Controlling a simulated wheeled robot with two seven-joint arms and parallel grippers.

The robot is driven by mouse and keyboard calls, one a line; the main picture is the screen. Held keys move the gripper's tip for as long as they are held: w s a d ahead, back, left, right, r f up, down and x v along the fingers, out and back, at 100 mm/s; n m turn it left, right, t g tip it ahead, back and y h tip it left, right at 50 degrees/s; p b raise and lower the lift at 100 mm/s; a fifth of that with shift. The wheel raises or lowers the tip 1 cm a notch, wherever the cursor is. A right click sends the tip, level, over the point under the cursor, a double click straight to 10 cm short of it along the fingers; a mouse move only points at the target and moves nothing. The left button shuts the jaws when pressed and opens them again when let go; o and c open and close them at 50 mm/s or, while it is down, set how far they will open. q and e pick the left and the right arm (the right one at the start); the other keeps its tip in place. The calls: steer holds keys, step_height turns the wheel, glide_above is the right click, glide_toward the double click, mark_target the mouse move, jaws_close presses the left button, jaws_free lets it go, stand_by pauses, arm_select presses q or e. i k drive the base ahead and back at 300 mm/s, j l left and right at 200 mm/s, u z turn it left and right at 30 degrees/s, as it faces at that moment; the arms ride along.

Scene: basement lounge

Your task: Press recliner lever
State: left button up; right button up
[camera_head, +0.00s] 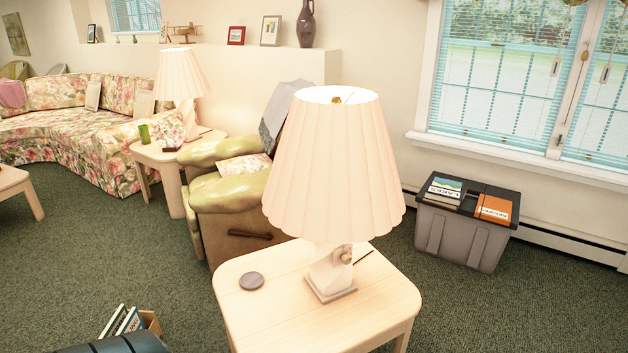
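A green recliner (225,194) stands beyond the near side table, with its padded arms toward me and a floral cushion on its seat. A dark lever (251,234) shows low on its brown side panel, left of the lamp. The lamp shade hides much of the recliner's back, where a grey throw (275,122) hangs. Neither of my grippers is in this view.
A side table (300,310) with a large pleated lamp (333,170) and a round coaster (251,281) stands between me and the recliner. A grey bin (462,235) stands right under the window. A box of books (127,322) lies at lower left. Open carpet (110,255) lies left.

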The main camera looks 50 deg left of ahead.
mark_target(269, 237)
steer(key=u, duration=1.95)
steer(key=i+l, duration=0.5)
steer(key=l, duration=0.2)
steer(key=i+l+u, duration=0.15)
steer(key=l, duration=0.7)
steer(key=i+l+u, duration=0.15)
steer(key=l, duration=0.7)
steer(key=i+l+u, duration=0.1)
steer(key=i+l, duration=0.15)
steer(key=l, duration=0.6)
steer(key=i+l+u, duration=0.15)
steer(key=l, duration=0.75)
steer(key=l+u, duration=0.15)
steer(key=l, duration=0.7)
steer(key=i+l+u, duration=0.15)
steer(key=i+l, duration=0.25)
steer(key=i+l+u, duration=0.15)
steer(key=i+l, duration=0.25)
steer(key=l, duration=0.25)
steer(key=i+l+u, duration=0.1)
steer(key=i, duration=0.4)
steer(key=i+l+u, duration=0.1)
steer(key=i+l, duration=0.15)
steer(key=i, duration=0.2)
steer(key=i+l+u, duration=0.1)
steer(key=i, duration=0.4)
steer(key=l, duration=0.1)
